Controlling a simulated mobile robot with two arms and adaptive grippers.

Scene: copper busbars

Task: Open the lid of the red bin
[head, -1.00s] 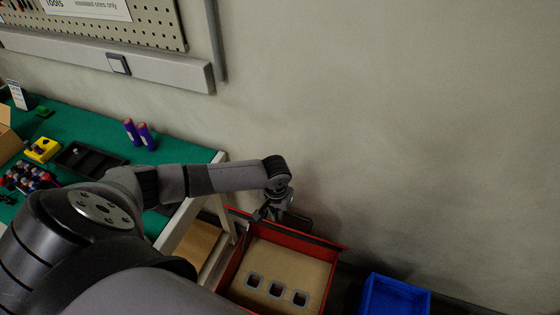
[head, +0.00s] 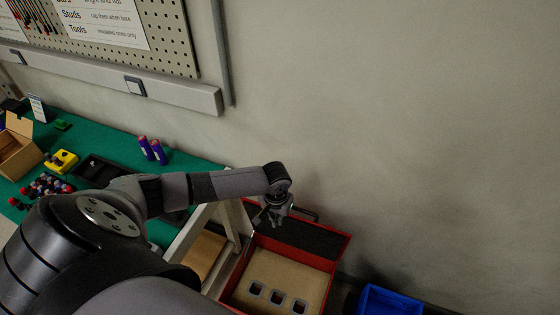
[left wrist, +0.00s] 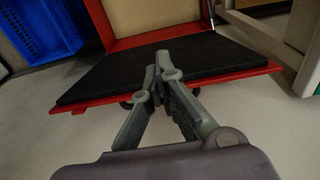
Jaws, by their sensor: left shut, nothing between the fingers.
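The red bin (head: 333,277) stands on the floor beside the workbench, and its tan inside with three dark square openings shows. Its lid (head: 312,236) is swung open toward the wall, with the black inner face showing up; in the left wrist view the black-lined, red-edged lid (left wrist: 215,60) spreads across the middle. My left gripper (head: 277,221) is shut and empty over the lid's left part. In the left wrist view its closed fingers (left wrist: 160,62) overlap the lid; I cannot tell whether they touch it. My right gripper is not in view.
A blue bin (head: 388,301) stands right of the red one. The green-topped workbench (head: 112,142) at left holds a cardboard box (head: 20,150), a black tray and purple cylinders (head: 152,150). The wall (head: 420,130) is close behind the bins.

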